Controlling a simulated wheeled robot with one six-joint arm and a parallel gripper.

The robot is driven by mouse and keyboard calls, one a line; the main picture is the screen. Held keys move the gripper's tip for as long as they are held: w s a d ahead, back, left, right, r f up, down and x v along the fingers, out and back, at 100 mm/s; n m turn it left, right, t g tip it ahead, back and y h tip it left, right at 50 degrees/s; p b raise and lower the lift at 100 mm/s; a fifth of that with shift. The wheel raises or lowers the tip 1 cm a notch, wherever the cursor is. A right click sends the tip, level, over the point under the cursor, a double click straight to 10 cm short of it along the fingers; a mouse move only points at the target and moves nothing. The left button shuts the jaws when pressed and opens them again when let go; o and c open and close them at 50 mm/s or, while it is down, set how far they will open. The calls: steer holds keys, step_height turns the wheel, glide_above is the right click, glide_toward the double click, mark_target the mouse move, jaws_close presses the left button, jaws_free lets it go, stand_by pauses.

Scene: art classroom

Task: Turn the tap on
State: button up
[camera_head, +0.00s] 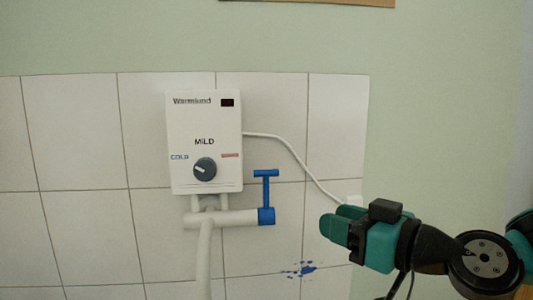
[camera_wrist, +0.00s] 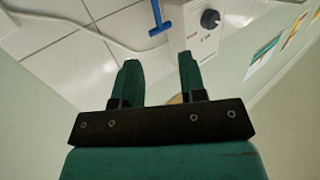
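The tap (camera_head: 266,198) has a blue T-shaped handle standing upright at the right end of a white horizontal pipe (camera_head: 225,219), below a white water heater box (camera_head: 205,122). In the wrist view the blue tap handle (camera_wrist: 157,18) shows at the top, beyond the fingers, beside the heater box with its dark knob (camera_wrist: 210,18). My gripper (camera_head: 335,222) is to the right of the tap and lower, apart from it. In the wrist view my gripper (camera_wrist: 160,75) has its two green fingers spread, with nothing between them.
A white cable (camera_head: 300,160) runs from the heater down to a white fitting on the tiled wall (camera_head: 80,130). Blue paint splatters (camera_head: 301,269) mark the tiles below the tap. The space between my gripper and the tap looks clear.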

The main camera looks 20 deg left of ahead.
mark_target(268, 188)
steer(key=shift+t, duration=0.4)
steer(key=p+x, duration=0.3)
steer(key=x, duration=0.2)
steer(key=p+x, duration=0.3)
steer(key=x, duration=0.3)
steer(key=r+p+x, duration=0.1)
steer(key=p+x, duration=0.2)
steer(key=x, duration=0.3)
steer(key=shift+w+r+p, duration=0.1)
steer(key=shift+w+p, duration=0.05)
steer(key=shift+p, duration=0.15)
steer(key=shift+w+a, duration=0.2)
steer(key=shift+a, duration=0.15)
jaws_close()
